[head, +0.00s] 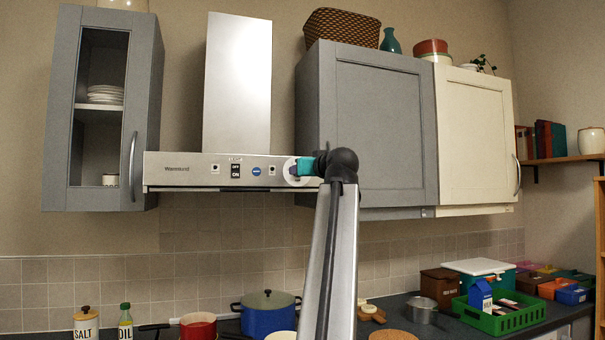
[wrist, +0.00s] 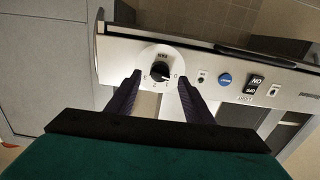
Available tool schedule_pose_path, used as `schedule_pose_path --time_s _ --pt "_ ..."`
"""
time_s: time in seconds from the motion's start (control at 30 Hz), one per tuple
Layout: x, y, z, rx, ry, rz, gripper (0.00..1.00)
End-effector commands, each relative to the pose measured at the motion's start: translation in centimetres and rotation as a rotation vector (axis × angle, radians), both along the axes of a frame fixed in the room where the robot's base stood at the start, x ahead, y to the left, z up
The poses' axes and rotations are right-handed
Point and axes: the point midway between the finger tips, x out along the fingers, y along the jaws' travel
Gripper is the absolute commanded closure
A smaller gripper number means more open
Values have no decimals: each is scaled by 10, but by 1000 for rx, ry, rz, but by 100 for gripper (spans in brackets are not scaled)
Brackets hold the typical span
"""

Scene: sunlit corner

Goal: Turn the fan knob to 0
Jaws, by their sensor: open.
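The fan knob (wrist: 160,71) is a black knob on a round white dial (wrist: 147,57) at one end of the pale range hood front. In the wrist view it lies between and just beyond the tips of my gripper (wrist: 158,84), which is open with dark fingers on either side. The dial marks are too small to read surely, so I cannot tell the knob's setting. In the head view my gripper (head: 293,170) is at the right end of the range hood (head: 205,171), in front of the white dial, and hides the knob.
The hood front also has a black ON/OFF switch (head: 235,171) and a blue button (head: 256,171). A grey cabinet (head: 385,120) stands close to the right of the dial. A blue pot (head: 268,318) and a red pot (head: 198,327) stand below.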

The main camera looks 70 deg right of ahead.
Motion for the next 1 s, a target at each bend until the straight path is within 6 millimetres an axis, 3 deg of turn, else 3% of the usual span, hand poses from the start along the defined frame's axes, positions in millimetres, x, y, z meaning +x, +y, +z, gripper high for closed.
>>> schedule_pose_path --time_s 0.3,1.0 --pt "-34 42 -2 -1 1 -2 53" --pt "-62 77 0 1 2 0 53"
